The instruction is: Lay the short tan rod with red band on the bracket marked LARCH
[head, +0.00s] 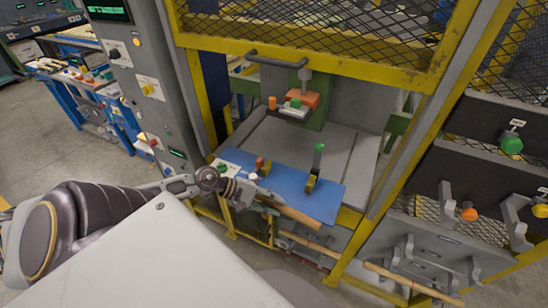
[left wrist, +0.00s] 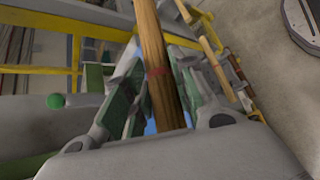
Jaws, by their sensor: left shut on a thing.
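My left gripper (head: 258,194) is shut on a tan rod (head: 298,215), which sticks out to the lower right past the blue mat's front edge. In the left wrist view the rod (left wrist: 150,40) runs between the two green-padded fingers (left wrist: 155,100), with a red band (left wrist: 157,72) near the fingertips. Grey brackets (head: 447,203) stand on the dark panels at the right, with more on a lower panel (head: 405,248). Small labels are there, but I cannot read which is LARCH. My right gripper is not in view.
A yellow-framed mesh cage (head: 310,55) encloses a press with a blue mat (head: 325,205). Other rods lie low at the front (head: 308,245) and lower right (head: 410,284). Orange (head: 469,214) and green (head: 511,145) knobs stick out at the right. A grey control cabinet (head: 140,60) stands left.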

